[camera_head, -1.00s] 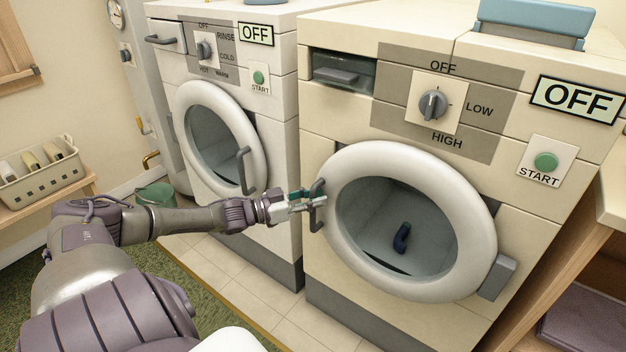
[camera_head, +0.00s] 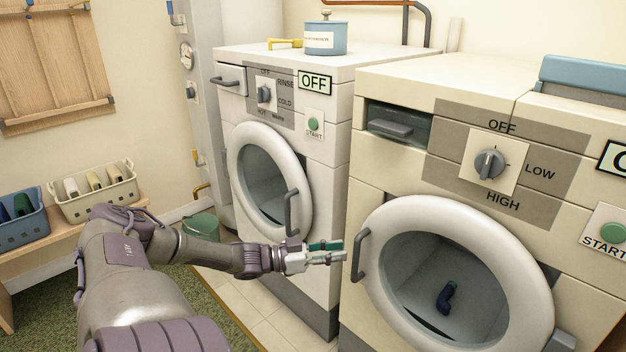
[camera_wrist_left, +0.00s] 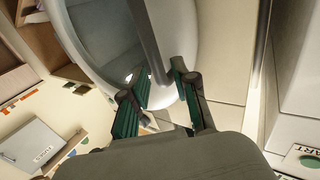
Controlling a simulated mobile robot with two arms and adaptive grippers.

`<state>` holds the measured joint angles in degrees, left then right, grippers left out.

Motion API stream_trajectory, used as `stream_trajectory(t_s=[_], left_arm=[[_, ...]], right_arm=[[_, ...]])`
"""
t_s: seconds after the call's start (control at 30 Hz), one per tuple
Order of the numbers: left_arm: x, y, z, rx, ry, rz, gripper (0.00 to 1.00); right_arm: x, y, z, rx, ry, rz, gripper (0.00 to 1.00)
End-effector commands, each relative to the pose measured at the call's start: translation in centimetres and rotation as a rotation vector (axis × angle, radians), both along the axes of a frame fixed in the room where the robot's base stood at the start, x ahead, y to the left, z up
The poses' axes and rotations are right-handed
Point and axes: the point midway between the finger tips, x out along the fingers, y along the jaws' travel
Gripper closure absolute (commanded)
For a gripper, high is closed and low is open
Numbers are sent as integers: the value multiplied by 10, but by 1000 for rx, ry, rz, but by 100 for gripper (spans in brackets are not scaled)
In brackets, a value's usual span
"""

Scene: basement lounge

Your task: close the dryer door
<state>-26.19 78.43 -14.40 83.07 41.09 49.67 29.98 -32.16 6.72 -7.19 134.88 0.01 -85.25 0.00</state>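The dryer (camera_head: 400,187) is the cream machine on the right, with a LOW/HIGH knob (camera_head: 488,163). Its round door (camera_head: 385,285) has a thick white ring and dark glass, and lies against or close to the front; I cannot tell if it is latched. The grey door handle (camera_head: 360,256) is on its left side. My left gripper (camera_head: 333,252) is just left of the handle, pointing at it. In the left wrist view, its green-padded fingers (camera_wrist_left: 162,88) are apart, with the handle bar (camera_wrist_left: 146,40) just ahead of them, not gripped. My right gripper is not in view.
A white washer (camera_head: 330,150) with its round door stands left of the dryer. A green bucket (camera_head: 202,226) is on the floor beyond my left arm. Baskets (camera_head: 97,196) sit on a wooden bench at the left. A dark blue item (camera_head: 445,298) shows through the dryer glass.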

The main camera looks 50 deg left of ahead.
Motion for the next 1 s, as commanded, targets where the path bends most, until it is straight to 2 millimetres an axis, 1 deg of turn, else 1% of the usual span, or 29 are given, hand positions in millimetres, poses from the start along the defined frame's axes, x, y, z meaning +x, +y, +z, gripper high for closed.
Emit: stream_trajectory(t_s=[0.03,0.1,0.43,0.63,1.0], left_arm=[[-7,3,-3,2,9,-1,71],[-14,6,-2,3,9,-1,71],[-42,19,-1,1,8,-7,71],[-50,23,0,-1,4,-3,71],[-51,24,0,0,-1,0,71]], right_arm=[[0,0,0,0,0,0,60],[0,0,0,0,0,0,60],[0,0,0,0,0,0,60],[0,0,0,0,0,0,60],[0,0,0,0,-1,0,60]])
